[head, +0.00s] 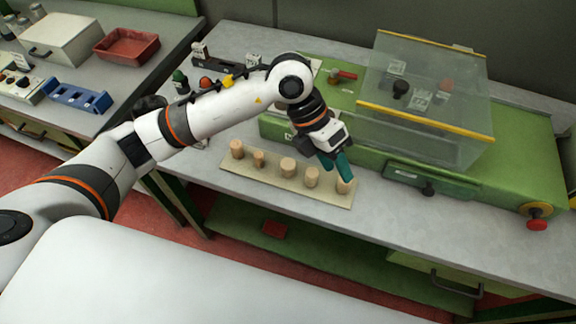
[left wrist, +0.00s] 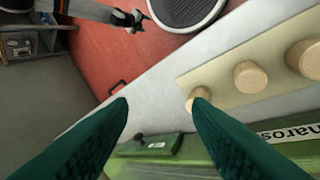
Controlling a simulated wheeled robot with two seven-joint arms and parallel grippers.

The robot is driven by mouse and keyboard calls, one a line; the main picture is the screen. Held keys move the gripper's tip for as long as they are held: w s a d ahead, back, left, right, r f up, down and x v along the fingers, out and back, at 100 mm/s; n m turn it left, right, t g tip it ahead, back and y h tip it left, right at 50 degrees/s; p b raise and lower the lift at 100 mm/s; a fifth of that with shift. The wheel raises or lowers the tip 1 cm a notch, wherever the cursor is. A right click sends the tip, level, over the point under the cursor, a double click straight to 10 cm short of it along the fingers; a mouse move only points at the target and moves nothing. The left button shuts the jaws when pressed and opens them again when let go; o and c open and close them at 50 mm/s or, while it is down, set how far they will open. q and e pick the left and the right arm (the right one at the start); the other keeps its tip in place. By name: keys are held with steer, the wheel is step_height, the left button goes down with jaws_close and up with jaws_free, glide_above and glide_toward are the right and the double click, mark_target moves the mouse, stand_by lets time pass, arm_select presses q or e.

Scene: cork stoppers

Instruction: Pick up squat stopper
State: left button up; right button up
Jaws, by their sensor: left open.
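Several pale cork stoppers stand upright in a row on a beige board (head: 232,170) on the grey bench. The middle stopper (head: 287,167) looks wide and low; I cannot tell for sure that it is the squat one. To its right stand another stopper (head: 312,177) and the end stopper (head: 344,186). My left gripper (head: 336,165), with teal fingers, is open and empty, above the board's right end, its fingers partly covering the end stopper. In the left wrist view the open fingers (left wrist: 160,101) show, and the right finger overlaps the end stopper (left wrist: 199,93).
Directly behind the board is a green machine base (head: 380,165) with a clear yellow-edged cover (head: 430,100). A narrow stopper (head: 258,158) and another stopper (head: 237,149) stand at the board's left. The bench in front of the board's right end is clear.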

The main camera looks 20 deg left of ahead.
mark_target(288, 163)
arm_select(q)
steer(key=w+a+n+t+y, duration=0.1)
steer(key=w+a+y, duration=0.45)
steer(key=a, duration=0.45)
steer(key=shift+y, duration=0.25)
steer(key=f, duration=0.2)
steer(key=f+p, duration=0.1)
steer(key=f, duration=0.1)
steer(key=s+f+p, duration=0.1)
steer(key=f, duration=0.2)
steer(key=shift+a, duration=0.15)
steer(key=shift+f+p, duration=0.25)
steer(key=shift+p, duration=0.05)
step_height(288, 163, down, 4)
steer(key=shift+a+r+p, duration=0.15)
steer(key=shift+r+p, duration=0.05)
steer(key=shift+p, duration=0.6)
steer(key=shift+f, duration=0.5)
steer(key=c, duration=0.7)
